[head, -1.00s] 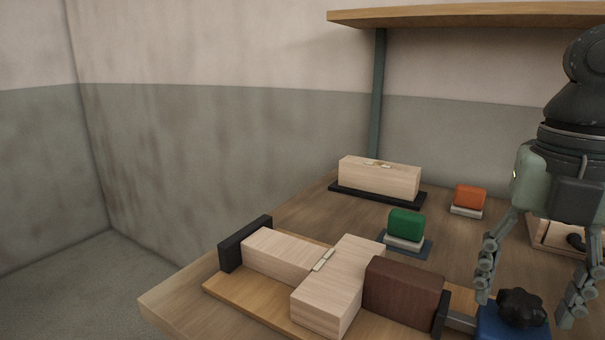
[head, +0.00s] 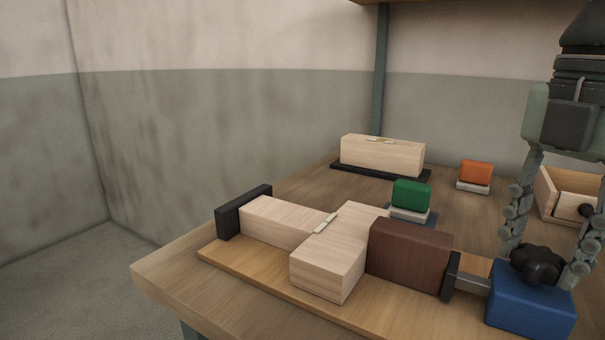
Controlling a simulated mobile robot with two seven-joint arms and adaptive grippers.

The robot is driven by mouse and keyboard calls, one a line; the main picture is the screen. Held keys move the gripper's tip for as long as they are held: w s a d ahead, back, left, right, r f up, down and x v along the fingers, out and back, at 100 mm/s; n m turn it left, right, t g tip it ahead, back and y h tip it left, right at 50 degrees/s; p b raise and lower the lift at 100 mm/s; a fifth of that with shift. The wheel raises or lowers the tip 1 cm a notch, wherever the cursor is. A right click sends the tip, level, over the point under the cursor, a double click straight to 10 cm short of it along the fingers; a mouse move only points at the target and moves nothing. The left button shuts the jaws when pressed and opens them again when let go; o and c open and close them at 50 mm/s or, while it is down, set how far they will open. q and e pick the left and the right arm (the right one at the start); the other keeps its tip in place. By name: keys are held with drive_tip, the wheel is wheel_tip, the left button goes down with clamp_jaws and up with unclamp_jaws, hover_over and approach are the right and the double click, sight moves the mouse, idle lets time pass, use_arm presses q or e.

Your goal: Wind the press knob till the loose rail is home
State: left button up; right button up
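The black lobed press knob (head: 537,263) sits on a blue press block (head: 528,300) at the right. A rod runs from the block to a black pusher plate (head: 451,276), which is against a dark brown block (head: 408,256). That block lies against a pale wooden piece (head: 328,270). A second pale piece (head: 281,221) lies between it and a black end stop (head: 243,212). A light strip (head: 325,223) shows at their joint; I cannot tell whether the joint is fully closed. My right gripper (head: 545,262) is open, its fingers on either side of the knob. My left gripper is out of view.
A green block (head: 411,194) on a pale base stands behind the brown block. An orange block (head: 476,172), a pale block on a black base (head: 382,154) and a wooden box (head: 546,195) stand farther back. The table's left front is clear.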

sight(541, 255)
drive_tip(key=shift+o, duration=1.1)
drive_tip(key=shift+r+p, duration=0.1)
drive_tip(key=shift+p, duration=0.35)
drive_tip(key=shift+o, duration=1)
wheel_tip(541, 255, up, 3)
drive_tip(key=shift+r+p, duration=0.1)
drive_tip(key=shift+p, duration=0.8)
drive_tip(key=shift+f, duration=0.2)
drive_tip(key=n, duration=0.6)
